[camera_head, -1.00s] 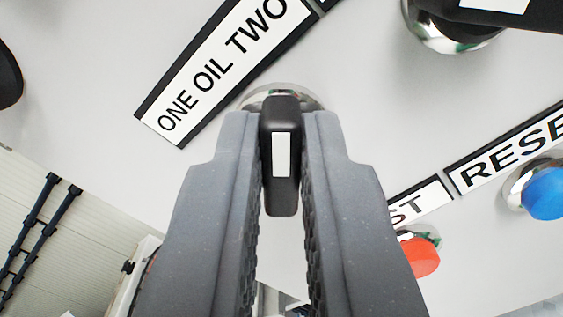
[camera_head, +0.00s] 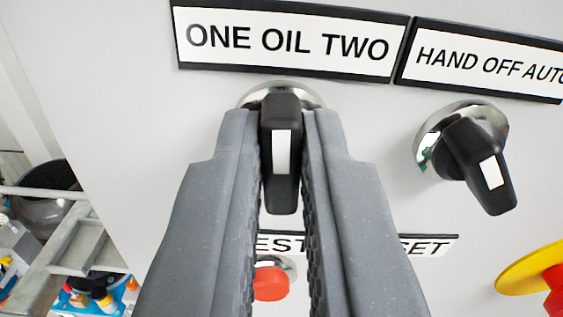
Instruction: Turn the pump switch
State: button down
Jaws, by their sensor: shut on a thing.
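The pump switch (camera_head: 282,160) is a black knob with a white stripe on a chrome collar, under the label "ONE OIL TWO" (camera_head: 288,40). My gripper (camera_head: 281,130) is shut on this knob, one grey finger on each side of it. The knob points straight down in the picture, in line with the fingers. The label above it lies almost level, tipping slightly down to the right.
A second black knob (camera_head: 480,165) under the label "HAND OFF AUTO" (camera_head: 490,62) is to the right. A red button (camera_head: 271,284) is below, partly behind my left finger. A yellow-and-red button (camera_head: 530,272) is at lower right. Shelving and clutter are at lower left.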

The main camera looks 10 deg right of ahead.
jog(key=n+b, duration=0.1)
jog(key=n, duration=0.3)
jog(key=shift+f, duration=0.1)
jog(key=shift+a+n+b, duration=0.15)
jog(key=shift+n+b, duration=0.15)
jog(key=shift+n, duration=1.8)
jog(key=c, duration=1.5)
grip_release()
jog(key=shift+s, duration=0.1)
jog(key=s+b, duration=0.2)
jog(key=s, duration=1.1)
jog(key=shift+s+a, duration=0.3)
jog(key=shift+a, duration=0.1)
